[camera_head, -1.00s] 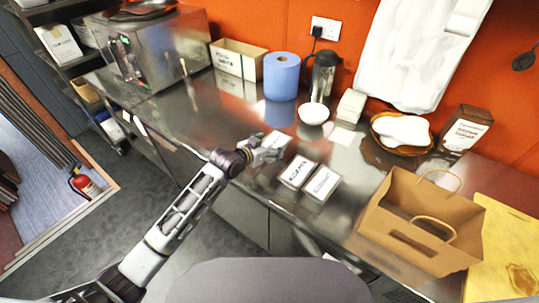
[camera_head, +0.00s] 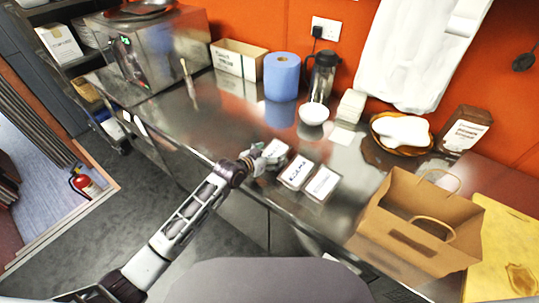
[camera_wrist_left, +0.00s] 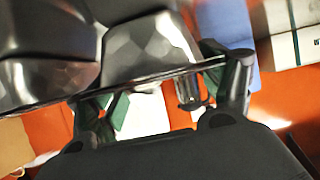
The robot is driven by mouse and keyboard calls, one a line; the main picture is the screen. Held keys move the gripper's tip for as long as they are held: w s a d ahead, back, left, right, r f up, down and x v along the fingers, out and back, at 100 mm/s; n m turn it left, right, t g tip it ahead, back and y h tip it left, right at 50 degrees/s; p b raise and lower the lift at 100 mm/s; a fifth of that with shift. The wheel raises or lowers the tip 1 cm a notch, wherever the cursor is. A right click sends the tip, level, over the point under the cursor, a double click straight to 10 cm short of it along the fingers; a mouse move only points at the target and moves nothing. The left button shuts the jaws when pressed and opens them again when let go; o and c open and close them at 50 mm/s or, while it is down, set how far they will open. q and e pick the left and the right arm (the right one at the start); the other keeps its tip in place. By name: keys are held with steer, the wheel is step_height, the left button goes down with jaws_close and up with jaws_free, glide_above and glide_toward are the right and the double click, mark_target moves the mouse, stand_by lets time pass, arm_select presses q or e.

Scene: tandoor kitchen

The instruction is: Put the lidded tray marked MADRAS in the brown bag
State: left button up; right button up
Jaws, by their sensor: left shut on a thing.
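Three small lidded trays with white tops are in a row at the counter's front edge in the head view: a left one (camera_head: 275,148), a middle one (camera_head: 297,171) and a right one (camera_head: 321,184). Their dark lettering is too small to read surely, so I cannot tell which says MADRAS. My left gripper (camera_head: 264,162) is shut on the left tray, near the middle one. In the left wrist view the gripper's fingers (camera_wrist_left: 166,103) show, with the tray hard to make out. The open brown bag (camera_head: 400,241) stands upright to the right. My right gripper is not in view.
A yellow board (camera_head: 509,240) lies right of the bag. Bare counter separates the right tray from the bag.

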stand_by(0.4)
arm_select(q)
steer(key=o, duration=1.2)
steer(key=shift+f, duration=0.1)
steer(key=shift+o, duration=0.2)
steer(key=shift+r, duration=0.2)
steer(key=v, duration=1.2)
steer(key=shift+b, duration=0.3)
steer(key=shift+s+f, duration=0.15)
